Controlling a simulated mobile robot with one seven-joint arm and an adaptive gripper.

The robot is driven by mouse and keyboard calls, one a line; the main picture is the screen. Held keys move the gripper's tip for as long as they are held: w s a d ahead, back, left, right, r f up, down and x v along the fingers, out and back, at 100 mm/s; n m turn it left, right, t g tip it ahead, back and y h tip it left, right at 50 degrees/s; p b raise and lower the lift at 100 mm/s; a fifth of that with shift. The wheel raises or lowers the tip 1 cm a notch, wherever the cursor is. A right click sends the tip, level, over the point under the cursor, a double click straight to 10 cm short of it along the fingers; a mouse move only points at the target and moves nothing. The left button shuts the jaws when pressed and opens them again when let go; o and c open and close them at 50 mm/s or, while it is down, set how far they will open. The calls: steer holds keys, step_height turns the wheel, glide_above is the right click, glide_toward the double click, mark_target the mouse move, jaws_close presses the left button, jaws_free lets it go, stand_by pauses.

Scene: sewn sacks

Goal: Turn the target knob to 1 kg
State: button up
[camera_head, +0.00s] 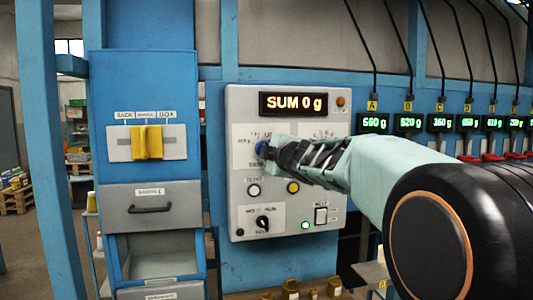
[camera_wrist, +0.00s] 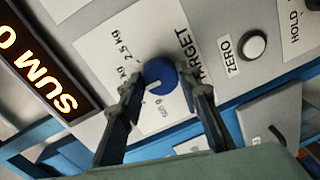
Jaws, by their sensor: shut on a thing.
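The target knob (camera_wrist: 161,72) is round and blue with a short white mark. It sits on a white label plate marked TARGET on the grey control panel (camera_head: 237,200). In the wrist view the white mark points to the lower left; "2.5 kg" is printed up and left of the knob and what looks like "500 g" below it. I cannot make out a "1 kg" label. My gripper (camera_wrist: 162,88) has one finger on each side of the knob and is shut on it. In the head view the knob (camera_head: 262,149) shows at my fingertips (camera_head: 270,151), partly covered.
The display (camera_head: 292,104) reads "SUM 0 g". A drawer cabinet (camera_head: 148,205) stands left.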

steer(key=shift+a+r+n+h+b, duration=0.15)
steer(key=shift+n+h+b, duration=0.2)
steer(key=shift+n, duration=1.55)
steer(key=o, duration=1.2)
steer(key=shift+c, duration=0.2)
steer(key=shift+s, duration=0.1)
steer(key=s+d, duration=0.1)
steer(key=s, duration=0.6)
steer(key=shift+d+r, duration=0.2)
steer(key=shift+d, duration=0.1)
steer(key=shift+s, duration=0.1)
